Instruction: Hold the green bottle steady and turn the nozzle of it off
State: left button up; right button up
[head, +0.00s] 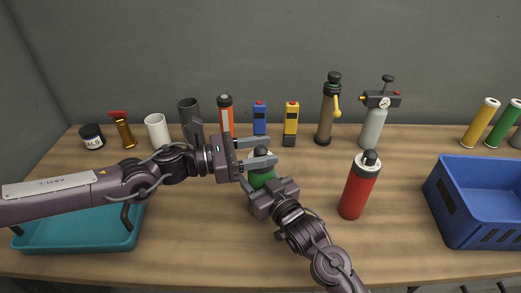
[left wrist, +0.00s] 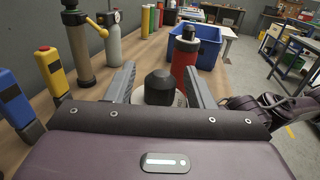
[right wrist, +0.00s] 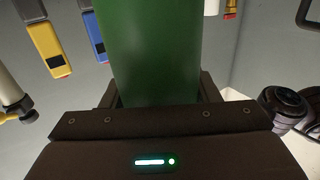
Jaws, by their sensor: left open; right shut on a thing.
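The green bottle (head: 262,177) stands on the wooden table near the middle, partly hidden by my two grippers. Its green body fills the middle of the right wrist view (right wrist: 148,55). Its dark nozzle (head: 261,153) is on top and shows as a dark, rounded cap in the left wrist view (left wrist: 159,87). My right gripper (head: 256,186) is shut on the bottle's body from the front right. My left gripper (head: 268,151) is open at the height of the nozzle, with one finger on each side of it; I cannot tell whether they touch it.
A red bottle (head: 358,187) stands to the right. A blue crate (head: 480,205) is at the far right, a teal tray (head: 80,235) at the front left. Several containers, a blue device (head: 259,118) and a yellow device (head: 291,122) line the back.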

pick_arm(q)
jog(key=c, duration=0.9)
jog(key=shift+c, duration=0.2)
jog(key=shift+g, duration=0.3)
jog(key=m+g, duration=0.3)
jog(key=g, duration=0.1)
jog(key=m+g, duration=0.2)
jog(key=g, duration=0.2)
jog(key=shift+w+m, duration=0.1)
jog(key=shift+m, duration=0.3)
jog(key=m+g+y, duration=0.2)
jog(key=g, duration=0.1)
jog(key=m+g+y, duration=0.2)
jog(key=m+g, duration=0.1)
jog(key=g, duration=0.1)
jog(key=shift+d+g, duration=0.1)
jog(key=shift+g, duration=0.2)
jog(key=shift+m+g+y, duration=0.3)
jog(key=shift+m+y, duration=0.1)
jog(key=shift+y, duration=0.3)
